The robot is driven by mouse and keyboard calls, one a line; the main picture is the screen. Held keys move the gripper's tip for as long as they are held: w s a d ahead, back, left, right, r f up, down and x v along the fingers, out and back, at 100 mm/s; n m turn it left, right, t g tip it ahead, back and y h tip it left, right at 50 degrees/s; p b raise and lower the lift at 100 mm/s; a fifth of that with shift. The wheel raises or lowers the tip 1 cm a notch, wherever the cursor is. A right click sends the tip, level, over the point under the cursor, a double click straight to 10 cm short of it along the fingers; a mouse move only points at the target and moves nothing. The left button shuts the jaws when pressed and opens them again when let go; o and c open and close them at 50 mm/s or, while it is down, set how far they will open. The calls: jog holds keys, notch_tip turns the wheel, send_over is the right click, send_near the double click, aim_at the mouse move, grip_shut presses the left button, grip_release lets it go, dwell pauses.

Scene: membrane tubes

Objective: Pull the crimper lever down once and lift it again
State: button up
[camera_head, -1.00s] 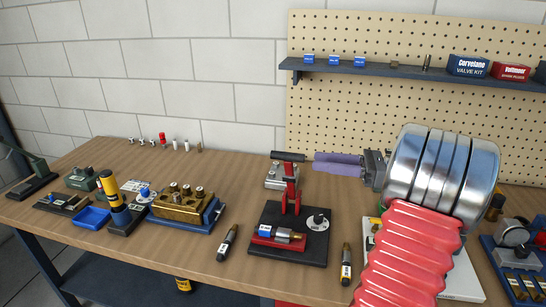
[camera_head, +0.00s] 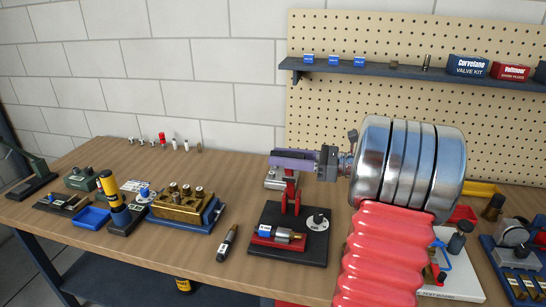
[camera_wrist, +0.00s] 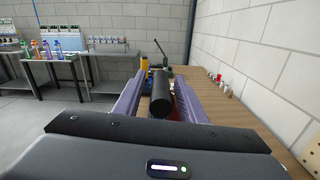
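The crimper stands on a dark base plate (camera_head: 268,218) on the bench, with its red lever arm (camera_head: 291,190) upright. The lever's black handle shows end-on in the wrist view (camera_wrist: 161,93); in the head view my fingers mostly cover it. My gripper (camera_head: 274,158) reaches in level from the right at the handle's height. In the wrist view its purple fingers (camera_wrist: 160,74) lie on either side of the handle, with a visible gap at each side, so it is open around the handle. A blue-and-silver piece (camera_head: 280,233) lies in the red crimper bed.
A dark marker-like tube (camera_head: 227,243) lies left of the crimper. A brass block (camera_head: 182,204) and a blue tray (camera_head: 91,217) stand farther left. A white plate with fittings (camera_head: 458,270) is at right, partly behind my arm. A shelf (camera_head: 420,73) hangs above.

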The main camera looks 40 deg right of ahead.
jog(key=shift+x, duration=1.3)
jog(key=shift+c, duration=0.2)
grip_shut()
